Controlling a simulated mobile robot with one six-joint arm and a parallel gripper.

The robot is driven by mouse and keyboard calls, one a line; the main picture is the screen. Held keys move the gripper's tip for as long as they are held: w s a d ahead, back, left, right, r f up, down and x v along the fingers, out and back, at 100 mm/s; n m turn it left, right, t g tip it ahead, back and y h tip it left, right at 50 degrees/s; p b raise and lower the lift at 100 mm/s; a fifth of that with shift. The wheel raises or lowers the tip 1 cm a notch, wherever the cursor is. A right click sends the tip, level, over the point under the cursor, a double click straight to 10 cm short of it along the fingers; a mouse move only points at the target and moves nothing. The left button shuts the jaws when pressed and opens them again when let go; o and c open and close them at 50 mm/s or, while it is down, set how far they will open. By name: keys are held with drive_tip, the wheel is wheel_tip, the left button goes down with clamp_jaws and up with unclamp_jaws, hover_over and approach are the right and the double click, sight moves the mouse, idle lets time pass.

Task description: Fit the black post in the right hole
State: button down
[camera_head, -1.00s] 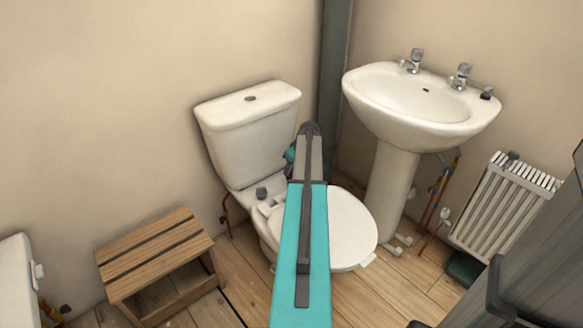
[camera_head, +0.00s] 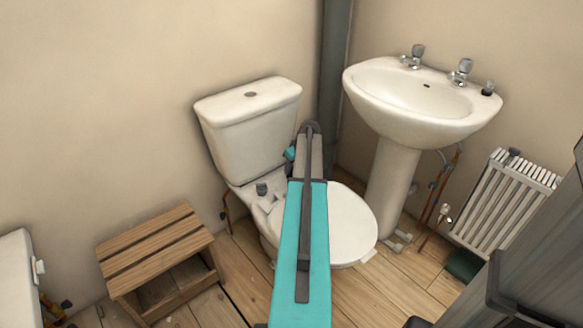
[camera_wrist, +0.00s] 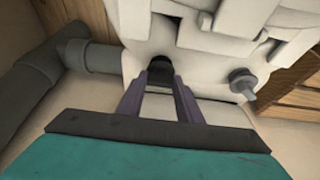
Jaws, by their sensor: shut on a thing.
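The white toilet (camera_head: 247,135) stands against the back wall, with its white lid (camera_head: 352,232) down over the bowl. In the wrist view, my gripper (camera_wrist: 160,84) points at the white ledge of the toilet. A black post (camera_wrist: 160,68) shows between its fingertips, and the jaws are shut on it. The post is at or just over the ledge; I cannot tell if it sits in the right hole, which is hidden. A grey post (camera_head: 261,189) stands at the left of the ledge; it also shows in the wrist view (camera_wrist: 243,83).
A wooden step stool (camera_head: 155,243) stands left of the toilet. A white pedestal basin (camera_head: 400,135) is at the right, with a radiator (camera_head: 503,205) beyond it. A grey pipe (camera_head: 334,70) runs up the corner close to the toilet, also in the wrist view (camera_wrist: 97,57).

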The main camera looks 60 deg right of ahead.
drive_tip(key=c, duration=1.2)
unclamp_jaws()
drive_tip(key=shift+s+r, duration=0.1)
drive_tip(key=p+v, duration=0.2)
drive_tip(key=v, duration=1.1)
drive_tip(key=shift+a+r, duration=0.1)
drive_tip(key=shift+r, duration=0.15)
